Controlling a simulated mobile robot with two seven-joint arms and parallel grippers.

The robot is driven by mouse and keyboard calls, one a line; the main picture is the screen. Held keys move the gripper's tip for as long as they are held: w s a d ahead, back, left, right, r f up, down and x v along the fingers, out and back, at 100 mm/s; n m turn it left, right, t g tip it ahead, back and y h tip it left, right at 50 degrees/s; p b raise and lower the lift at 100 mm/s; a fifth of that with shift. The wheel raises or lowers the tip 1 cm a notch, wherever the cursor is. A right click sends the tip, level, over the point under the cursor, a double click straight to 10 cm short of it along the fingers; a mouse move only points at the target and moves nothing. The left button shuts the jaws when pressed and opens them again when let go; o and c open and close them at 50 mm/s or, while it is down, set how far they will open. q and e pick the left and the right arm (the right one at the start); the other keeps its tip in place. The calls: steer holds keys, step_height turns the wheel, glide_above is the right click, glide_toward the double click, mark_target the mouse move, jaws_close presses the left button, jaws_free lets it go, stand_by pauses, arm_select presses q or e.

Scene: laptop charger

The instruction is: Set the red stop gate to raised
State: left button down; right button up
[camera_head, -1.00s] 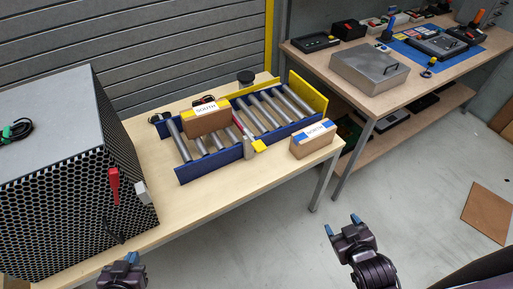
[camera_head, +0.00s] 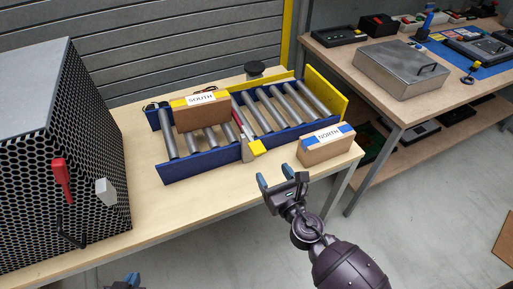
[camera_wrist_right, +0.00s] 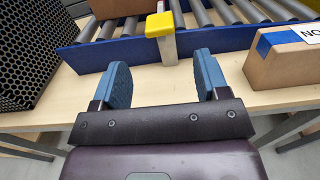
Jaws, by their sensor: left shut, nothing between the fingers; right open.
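The stop gate is a thin red bar (camera_head: 238,117) across the blue roller conveyor (camera_head: 210,161), with a yellow handle (camera_head: 256,147) at its near end beside a short pale post (camera_head: 246,154). I cannot tell the bar's exact height above the rollers. The right wrist view shows the yellow handle (camera_wrist_right: 159,25) on the post, ahead of and between my fingertips. My right gripper (camera_head: 278,178) is open and empty, apart from the handle, near the table's front edge; its blue fingers also show in the right wrist view (camera_wrist_right: 162,72). My left gripper (camera_head: 125,282) is shut and empty at the bottom edge, mostly cut off.
A SOUTH box (camera_head: 201,113) sits on the rollers left of the gate. A NORTH box (camera_head: 326,146) stands on the table right of my right gripper. A perforated black cabinet (camera_head: 65,160) stands at the left. A second bench (camera_head: 408,105) is at the right.

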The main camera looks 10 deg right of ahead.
mark_target(261, 153)
steer(key=x, duration=1)
steer(key=shift+w+a, duration=0.15)
steer(key=shift+w, duration=0.25)
